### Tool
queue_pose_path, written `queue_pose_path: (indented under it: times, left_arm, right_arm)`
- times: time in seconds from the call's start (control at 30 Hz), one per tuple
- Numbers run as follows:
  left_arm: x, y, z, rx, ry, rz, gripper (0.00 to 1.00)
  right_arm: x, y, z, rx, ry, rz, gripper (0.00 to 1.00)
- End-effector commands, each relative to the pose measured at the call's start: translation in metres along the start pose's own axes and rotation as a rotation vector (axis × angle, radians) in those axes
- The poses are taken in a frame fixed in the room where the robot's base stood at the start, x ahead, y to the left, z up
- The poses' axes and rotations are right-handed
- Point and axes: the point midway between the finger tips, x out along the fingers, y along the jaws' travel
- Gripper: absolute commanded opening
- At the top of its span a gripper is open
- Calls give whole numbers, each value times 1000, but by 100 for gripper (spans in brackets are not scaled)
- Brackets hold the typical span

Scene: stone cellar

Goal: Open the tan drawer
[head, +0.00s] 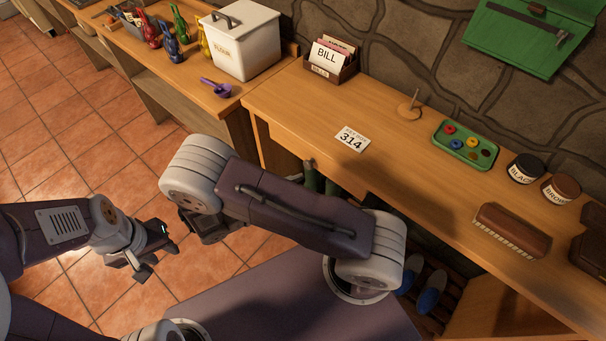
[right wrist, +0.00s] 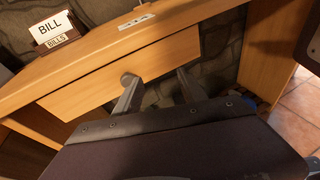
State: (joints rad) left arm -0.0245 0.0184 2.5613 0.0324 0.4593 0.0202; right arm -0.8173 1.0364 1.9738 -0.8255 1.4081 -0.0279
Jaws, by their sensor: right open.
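In the right wrist view the tan drawer (right wrist: 85,88) is a flat wooden front under the desk top, flush or nearly so. A round knob (right wrist: 128,77) shows on it. My right gripper (right wrist: 158,88) is open, with two grey fingers apart in front of the drawer. One fingertip overlaps or lies close below the knob; I cannot tell whether they touch. Nothing shows between the fingers. My left gripper (head: 156,258) is open and empty above the tiled floor, away from the desk.
The desk (head: 390,150) bears a bills box (head: 332,62), a 314 card (head: 352,139), a green paint tray (head: 463,144), two jars and a brush (head: 511,231). Tiled floor at left is clear.

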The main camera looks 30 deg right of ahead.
Motion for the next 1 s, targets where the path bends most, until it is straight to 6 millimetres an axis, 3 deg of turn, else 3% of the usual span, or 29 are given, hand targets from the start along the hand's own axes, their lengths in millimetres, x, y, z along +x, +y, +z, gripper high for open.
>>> queue_pose_path:
  times: [0.03, 0.1, 0.33, 0.47, 0.73, 1.0]
  left_arm:
    - [14, 0, 1, 0, 1, 0, 36]
    - [18, 0, 2, 0, 1, 0, 36]
    - [18, 0, 1, 0, 1, 0, 36]
    - [16, 0, 1, 0, 1, 0, 36]
    - [15, 0, 1, 0, 1, 0, 36]
    - [15, 0, 1, 0, 1, 0, 36]
  right_arm:
    - [-7, 10, -19, -49, -83, 107, 49]
    - [-18, 22, -25, -87, -170, 219, 49]
    - [-30, 33, -27, -109, -242, 313, 49]
    - [-14, 38, -22, -110, -243, 307, 49]
    - [37, 54, -11, -110, -240, 304, 49]
    - [54, 60, -8, -108, -238, 308, 49]
